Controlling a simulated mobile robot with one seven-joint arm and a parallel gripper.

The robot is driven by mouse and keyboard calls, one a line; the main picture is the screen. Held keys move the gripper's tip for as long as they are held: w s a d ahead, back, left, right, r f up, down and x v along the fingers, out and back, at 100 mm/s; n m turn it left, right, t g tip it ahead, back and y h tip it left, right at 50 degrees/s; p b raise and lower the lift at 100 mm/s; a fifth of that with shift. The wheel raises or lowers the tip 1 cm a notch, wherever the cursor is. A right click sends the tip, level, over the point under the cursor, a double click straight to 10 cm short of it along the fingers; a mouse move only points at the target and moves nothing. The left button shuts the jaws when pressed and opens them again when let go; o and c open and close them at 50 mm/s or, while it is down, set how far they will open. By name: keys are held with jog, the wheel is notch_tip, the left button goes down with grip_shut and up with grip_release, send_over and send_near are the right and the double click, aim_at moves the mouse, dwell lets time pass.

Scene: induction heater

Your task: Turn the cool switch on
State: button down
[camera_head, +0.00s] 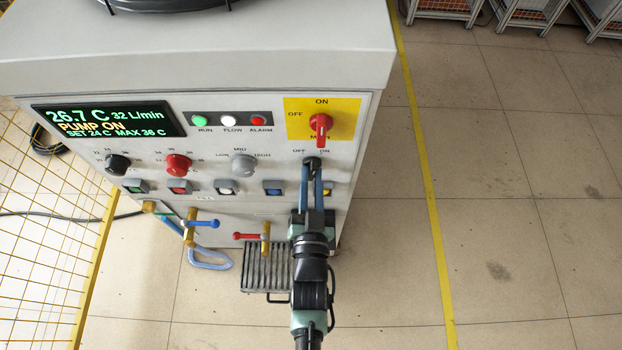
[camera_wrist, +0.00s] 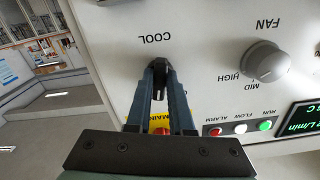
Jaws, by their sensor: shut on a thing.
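The cool switch (camera_head: 313,161) is a small black knob on the right part of the sloped panel, under OFF and ON marks. In the wrist view the black knob (camera_wrist: 158,66) shows beside an upside-down COOL label. My gripper (camera_head: 312,170) reaches up from below with two blue fingers shut on the knob. In the wrist view the fingers (camera_wrist: 157,76) close in on it from both sides. The fingertips partly hide the knob, so I cannot tell which mark it points to.
The red main switch (camera_head: 320,124) on its yellow plate sits just above. A grey fan knob (camera_head: 243,165) is to the left, and a blue button (camera_head: 273,187) is close to my fingers. The display (camera_head: 108,120) reads PUMP ON. Open floor (camera_head: 520,230) lies to the right.

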jog(key=shift+n, duration=0.5)
jog(key=c, duration=0.8)
grip_release()
jog(key=shift+s, duration=0.1)
jog(key=s+b, duration=0.1)
jog(key=s, duration=1.1)
jog(key=shift+s, duration=0.4)
